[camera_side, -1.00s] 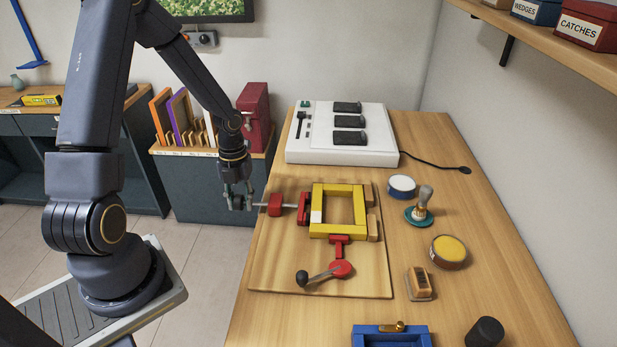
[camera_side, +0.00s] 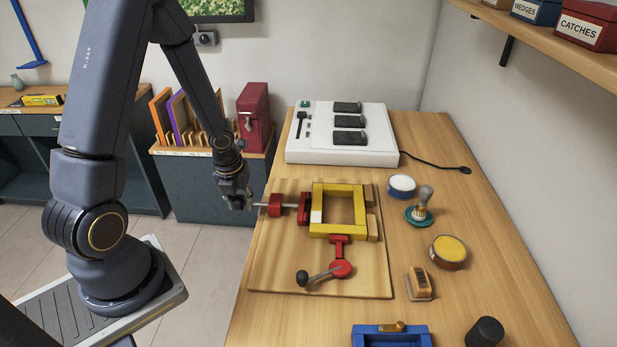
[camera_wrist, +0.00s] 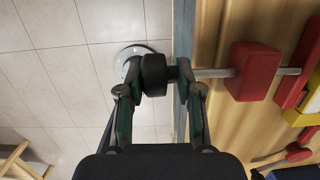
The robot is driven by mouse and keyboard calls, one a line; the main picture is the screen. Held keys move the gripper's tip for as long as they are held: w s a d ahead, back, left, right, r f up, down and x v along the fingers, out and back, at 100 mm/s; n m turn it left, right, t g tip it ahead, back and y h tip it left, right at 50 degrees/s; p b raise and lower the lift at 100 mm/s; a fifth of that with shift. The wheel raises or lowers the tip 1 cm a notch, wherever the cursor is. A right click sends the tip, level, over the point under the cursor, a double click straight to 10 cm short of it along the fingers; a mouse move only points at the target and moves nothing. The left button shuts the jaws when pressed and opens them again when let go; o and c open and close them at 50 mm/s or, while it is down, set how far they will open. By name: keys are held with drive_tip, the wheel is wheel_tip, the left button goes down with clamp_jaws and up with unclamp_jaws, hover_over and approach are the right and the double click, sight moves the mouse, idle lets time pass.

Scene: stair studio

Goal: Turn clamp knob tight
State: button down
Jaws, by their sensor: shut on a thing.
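The clamp is fixed on a wooden board (camera_side: 270,262). Its red block (camera_side: 276,205) carries a metal screw (camera_side: 261,205) that runs to a red jaw (camera_side: 305,209) against the yellow frame (camera_side: 318,231). In the wrist view the black clamp knob (camera_wrist: 154,75) sits at the screw's left end, between the two fingers of my gripper (camera_wrist: 158,78), which is shut on it.
A red toggle clamp (camera_side: 341,268) with a black-ended lever stands in front of the frame. A white device (camera_side: 342,150) lies behind the board. A glue brush (camera_side: 422,203), tins and a blue fixture (camera_side: 366,340) lie right and front.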

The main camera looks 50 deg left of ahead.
sight(236, 205)
drive_tip(key=shift+s+a, duration=0.3)
drive_tip(key=shift+s, duration=0.1)
drive_tip(key=c, duration=1)
unclamp_jaws()
drive_tip(key=shift+f, duration=0.1)
drive_tip(key=shift+o, duration=0.2)
drive_tip(key=shift+w+d, duration=0.1)
drive_tip(key=shift+w, duration=0.1)
wheel_tip(236, 205, up, 12)
drive_tip(key=s+d, duration=0.1)
drive_tip(key=shift+s+d, duration=0.15)
